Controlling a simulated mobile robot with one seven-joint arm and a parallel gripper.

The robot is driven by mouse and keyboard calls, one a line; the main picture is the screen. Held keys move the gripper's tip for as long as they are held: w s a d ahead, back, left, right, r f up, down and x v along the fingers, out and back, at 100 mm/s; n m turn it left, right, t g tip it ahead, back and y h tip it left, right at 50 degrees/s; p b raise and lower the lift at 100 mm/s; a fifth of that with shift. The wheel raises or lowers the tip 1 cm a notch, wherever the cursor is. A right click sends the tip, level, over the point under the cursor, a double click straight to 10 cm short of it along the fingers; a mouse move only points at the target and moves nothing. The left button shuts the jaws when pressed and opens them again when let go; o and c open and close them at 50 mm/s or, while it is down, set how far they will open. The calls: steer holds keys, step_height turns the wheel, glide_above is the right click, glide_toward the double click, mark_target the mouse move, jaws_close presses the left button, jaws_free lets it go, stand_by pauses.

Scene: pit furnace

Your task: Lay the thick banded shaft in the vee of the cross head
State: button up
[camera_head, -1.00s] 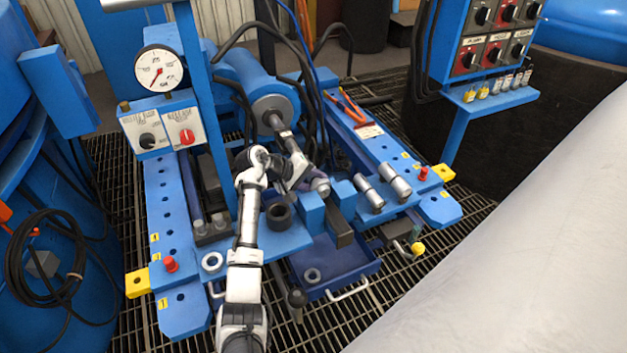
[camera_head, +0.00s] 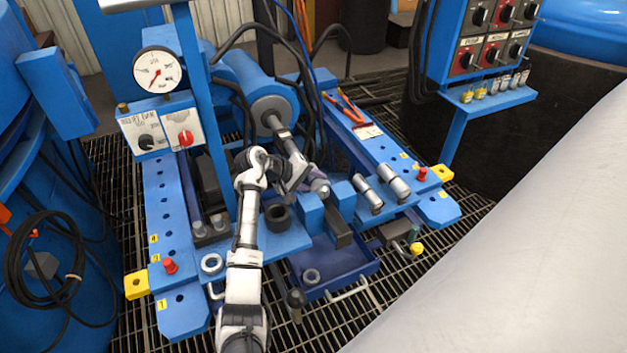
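The blue cross head (camera_head: 311,212) stands at the middle of the press, with a second upright block (camera_head: 343,197) to its right. A long grey banded shaft (camera_head: 291,148) slopes from in front of the ram cylinder toward the cross head. Its silver near end (camera_head: 320,188) shows just above the blocks. My gripper (camera_head: 308,182) reaches in from the left and appears shut around this shaft near that end. The fingers' contact is small and partly hidden. The shaft looks above the blocks; I cannot tell whether it touches the vee.
A dark ring (camera_head: 278,216) stands left of the cross head. The gauge post (camera_head: 210,120) rises beside my arm.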

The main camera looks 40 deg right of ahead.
steer(key=shift+o, duration=0.4)
steer(key=v, duration=1.4)
steer(key=shift+d, duration=0.15)
